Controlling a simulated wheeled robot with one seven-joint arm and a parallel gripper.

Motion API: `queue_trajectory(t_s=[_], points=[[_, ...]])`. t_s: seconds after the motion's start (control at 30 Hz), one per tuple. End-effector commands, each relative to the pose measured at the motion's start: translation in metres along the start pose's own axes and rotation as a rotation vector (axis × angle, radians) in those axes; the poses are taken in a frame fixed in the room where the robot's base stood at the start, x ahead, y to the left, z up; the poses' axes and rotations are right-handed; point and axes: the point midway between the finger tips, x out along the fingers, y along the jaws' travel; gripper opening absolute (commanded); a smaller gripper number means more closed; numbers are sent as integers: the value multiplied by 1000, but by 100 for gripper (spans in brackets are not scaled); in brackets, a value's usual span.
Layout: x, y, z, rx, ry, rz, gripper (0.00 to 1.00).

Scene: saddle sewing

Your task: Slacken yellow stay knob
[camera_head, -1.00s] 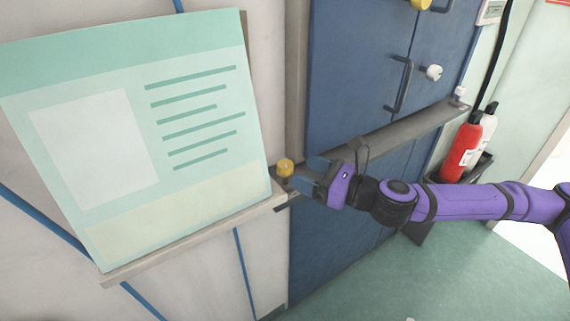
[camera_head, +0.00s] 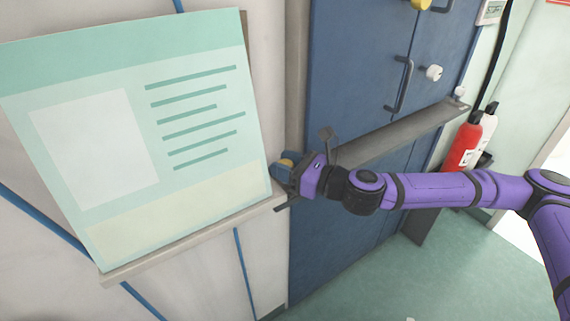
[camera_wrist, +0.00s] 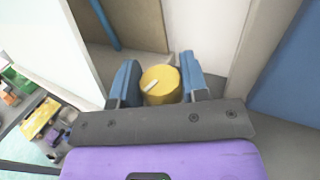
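The yellow stay knob (camera_head: 287,160) stands at the right end of the ledge under the large board, beside the blue door. In the wrist view the knob (camera_wrist: 161,85) is a round yellow cap with a pale pointer mark on its top, slanting up to the right. My gripper (camera_head: 284,165) has reached the knob, with one blue finger on either side of it; in the wrist view the fingers (camera_wrist: 160,82) flank it closely. I cannot tell whether both fingers press on it. In the head view the fingers partly hide the knob, and its lower part is hidden.
The board (camera_head: 140,130) leans over the ledge (camera_head: 190,238) just left of my gripper. The blue door (camera_head: 350,80) has a dark handle (camera_head: 402,84), a white knob (camera_head: 433,73) and a grey bar (camera_head: 400,137) across it. A red extinguisher (camera_head: 463,143) stands at the right.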

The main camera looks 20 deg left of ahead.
Motion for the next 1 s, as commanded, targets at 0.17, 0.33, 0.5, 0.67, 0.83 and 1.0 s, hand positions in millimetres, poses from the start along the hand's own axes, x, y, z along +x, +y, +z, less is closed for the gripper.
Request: queue_trajectory(t_s=[0.17, 0.33, 0.5, 0.67, 0.83, 1.0], points=[[0, 0, 0, 0, 0, 3, 17], [0, -1, 0, -1, 0, 39, 17], [0, -2, 0, 0, 1, 128, 17], [0, -2, 0, -1, 1, 240, 17], [0, -1, 0, -1, 1, 355, 17], [0, -1, 0, 0, 1, 445, 17]])
